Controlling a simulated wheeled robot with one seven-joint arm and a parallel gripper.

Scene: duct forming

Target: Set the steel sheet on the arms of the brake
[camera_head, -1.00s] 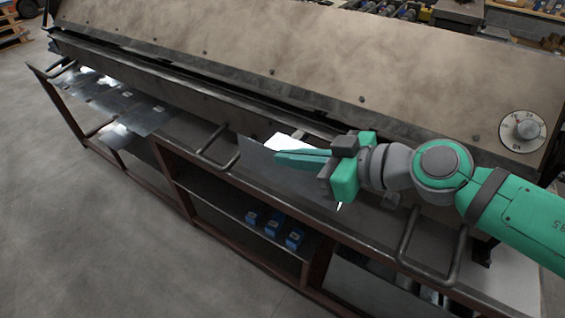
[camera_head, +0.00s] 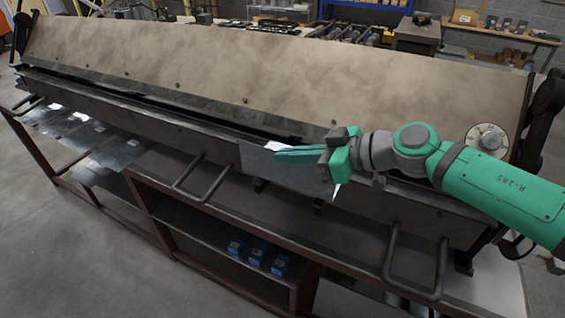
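A grey steel sheet (camera_head: 288,178) is in the grip of my gripper (camera_head: 283,155), whose green fingers are shut on it. The sheet is tilted and shows mostly below the fingers, with a small bright part above them. It is in front of the long bending brake (camera_head: 205,65), near the front edge of its bed. I cannot tell whether the sheet touches the brake. Two bent bar arms stick out from the brake's front, one left of the sheet (camera_head: 187,193) and one to the right (camera_head: 388,265). My arm hides part of the brake's right side.
A bench (camera_head: 160,171) with a brown frame runs below the brake, with loose metal sheets (camera_head: 100,140) at its left. Blue boxes (camera_head: 258,252) stand on the lower shelf. A round dial (camera_head: 487,137) is at the brake's right. The floor at the front left is clear.

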